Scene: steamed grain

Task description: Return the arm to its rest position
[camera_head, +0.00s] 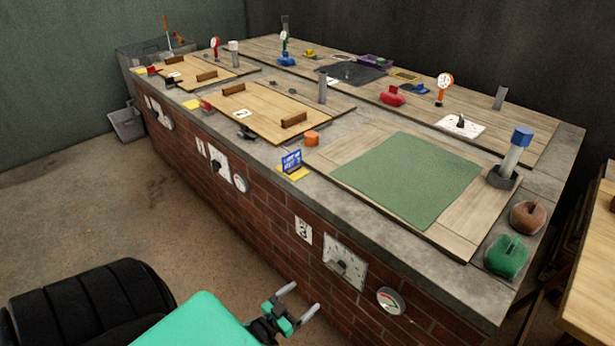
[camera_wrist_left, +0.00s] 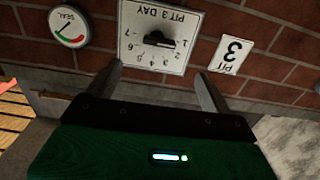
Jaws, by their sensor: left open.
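My left gripper (camera_head: 299,301) is at the bottom of the head view, in front of the brick side of the counter, with its two fingers apart and nothing between them. In the left wrist view the left gripper (camera_wrist_left: 158,84) also shows open and empty. Beyond its fingers is a white dial plate (camera_wrist_left: 160,36) marked PIT 3 DAY with a black knob (camera_wrist_left: 160,41). The same dial plate (camera_head: 345,262) shows in the head view to the right of the fingers. My right gripper is not in view.
The brick counter (camera_head: 270,220) stands close ahead, with a seal gauge (camera_head: 391,300) on its side. A green mat (camera_head: 408,178), wooden boards (camera_head: 265,112) and several small items lie on top. A wooden table (camera_head: 592,290) is at the right edge. Floor at left (camera_head: 90,205) is clear.

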